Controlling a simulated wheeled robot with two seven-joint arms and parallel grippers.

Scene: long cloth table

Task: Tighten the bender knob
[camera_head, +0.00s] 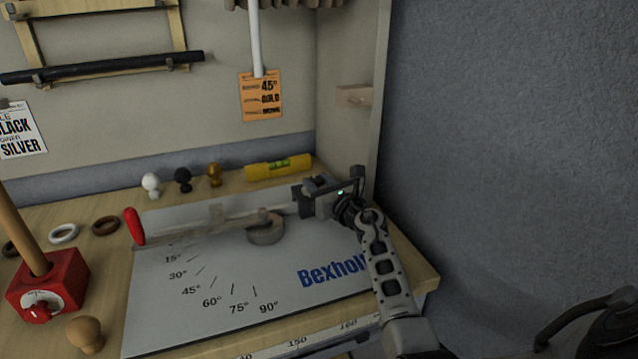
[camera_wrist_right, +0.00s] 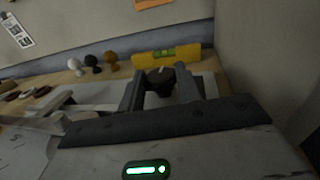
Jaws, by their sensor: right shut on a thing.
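The bender lies on a grey plate (camera_head: 200,265) printed with angle marks and "Bexholl"-like blue lettering, partly covered by my right arm. Its grey bar (camera_head: 190,232) ends in a red handle (camera_head: 134,226) at the left, and a round grey die (camera_head: 266,231) sits near the middle. My right gripper (camera_head: 312,193) is at the plate's back right corner. In the right wrist view, a dark knob (camera_wrist_right: 160,78) stands between the two fingers (camera_wrist_right: 161,88), and they are shut on it. The fingers hide the knob's sides. My left gripper is not in view.
A yellow spirit level (camera_head: 278,167) and several small ball knobs (camera_head: 183,180) stand along the back. A red box (camera_head: 50,285) with a wooden rod and a wooden knob (camera_head: 86,334) are at the left. A side panel (camera_head: 345,100) rises close behind my right gripper.

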